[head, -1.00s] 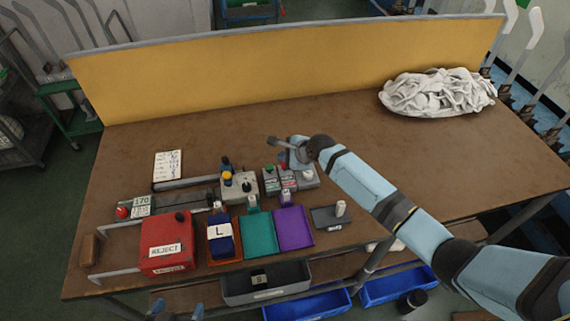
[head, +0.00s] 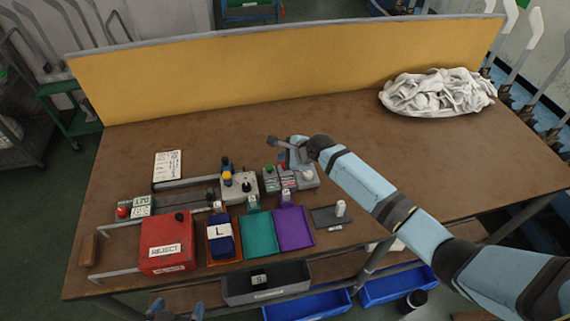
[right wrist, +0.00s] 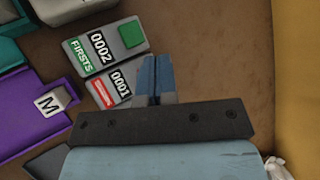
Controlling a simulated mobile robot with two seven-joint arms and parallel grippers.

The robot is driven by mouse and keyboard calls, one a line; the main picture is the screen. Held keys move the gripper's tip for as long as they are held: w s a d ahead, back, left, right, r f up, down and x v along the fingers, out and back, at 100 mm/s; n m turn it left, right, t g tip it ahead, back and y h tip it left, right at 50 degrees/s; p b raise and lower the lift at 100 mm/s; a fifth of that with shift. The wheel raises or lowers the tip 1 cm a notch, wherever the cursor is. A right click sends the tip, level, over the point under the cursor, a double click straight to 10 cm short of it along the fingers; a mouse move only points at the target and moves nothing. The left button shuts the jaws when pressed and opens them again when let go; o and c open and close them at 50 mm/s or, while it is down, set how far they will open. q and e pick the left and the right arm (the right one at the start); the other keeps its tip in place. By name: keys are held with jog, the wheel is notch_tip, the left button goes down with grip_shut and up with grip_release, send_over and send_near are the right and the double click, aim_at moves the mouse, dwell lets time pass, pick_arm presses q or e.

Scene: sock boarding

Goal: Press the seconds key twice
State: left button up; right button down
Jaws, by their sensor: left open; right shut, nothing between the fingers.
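The firsts counter (right wrist: 105,48) has a green key and reads 0002. Beside it is a counter with a red label (right wrist: 108,90), reading 0001; its label is too small to read, and my fingers hide its key end. In the head view this red-labelled counter (head: 288,182) stands between the green-keyed one (head: 270,182) and one with a white key (head: 308,174). My right gripper (right wrist: 148,72) is shut and empty, its tips over the red-labelled counter's key end; I cannot tell if they touch. My left gripper (head: 177,309) is open at the bottom edge, in front of the table.
A control box with a yellow knob (head: 238,186) stands left of the counters. In front lie a teal tray (head: 259,236), a purple tray (head: 295,230) and a red reject box (head: 166,243). A white sock pile (head: 437,92) lies at the back right. The table's middle is clear.

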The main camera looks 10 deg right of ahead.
jog(key=shift+f, duration=0.1)
dwell(0.3)
jog(key=shift+f, duration=0.35)
jog(key=shift+f, duration=0.7)
dwell(0.6)
jog(key=shift+r, duration=0.1)
jog(key=shift+r+p, duration=1)
jog(key=shift+p, duration=0.35)
